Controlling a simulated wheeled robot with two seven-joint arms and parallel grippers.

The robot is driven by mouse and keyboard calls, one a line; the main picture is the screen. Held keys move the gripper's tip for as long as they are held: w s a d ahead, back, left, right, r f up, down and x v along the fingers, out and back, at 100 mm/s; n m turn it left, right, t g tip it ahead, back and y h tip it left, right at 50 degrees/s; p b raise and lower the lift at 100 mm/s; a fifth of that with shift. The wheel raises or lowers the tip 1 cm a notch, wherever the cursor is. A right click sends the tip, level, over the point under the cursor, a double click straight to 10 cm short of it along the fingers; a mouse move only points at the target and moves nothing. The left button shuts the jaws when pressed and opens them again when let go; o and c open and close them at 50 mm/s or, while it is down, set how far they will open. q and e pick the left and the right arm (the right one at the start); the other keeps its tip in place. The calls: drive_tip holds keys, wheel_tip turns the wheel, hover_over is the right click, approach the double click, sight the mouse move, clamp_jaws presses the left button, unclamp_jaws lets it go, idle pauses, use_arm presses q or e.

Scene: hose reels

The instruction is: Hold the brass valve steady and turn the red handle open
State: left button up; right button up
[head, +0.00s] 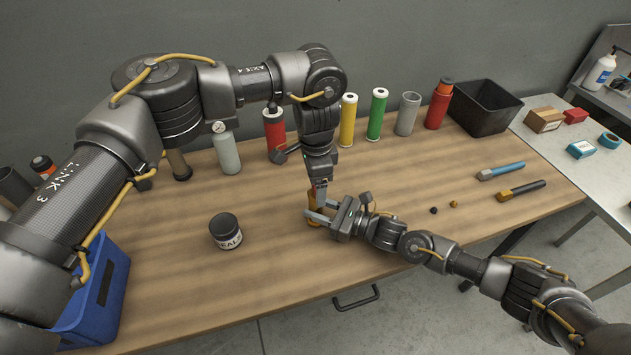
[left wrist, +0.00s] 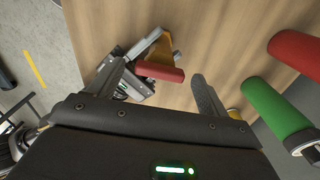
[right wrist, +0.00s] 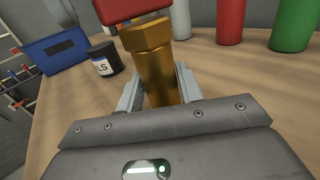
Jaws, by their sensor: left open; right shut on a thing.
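The brass valve (right wrist: 155,72) stands upright between the fingers of my right gripper (right wrist: 160,84), which is shut on its body. In the head view a small part of the valve (head: 314,222) shows beside my right gripper (head: 320,210); the rest is hidden. The red handle (left wrist: 160,71) sits at the top of the valve in the left wrist view. It also shows at the top edge of the right wrist view (right wrist: 122,9). My left gripper (left wrist: 158,78) is open, pointing down over the handle. The handle appears between its fingertips, with a gap on each side.
A dark sealant jar (head: 226,232) stands on the wooden bench left of the valve. Several coloured cylinders, such as the green one (head: 377,114), line the back. A black bin (head: 487,108) is at back right, a blue crate (head: 100,300) at left. Two tools (head: 522,190) lie right.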

use_arm(q)
wheel_tip(320, 180, up, 12)
drive_tip(key=shift+f, duration=0.15)
idle(0.4)
use_arm(e)
drive_tip(key=o, duration=1.3)
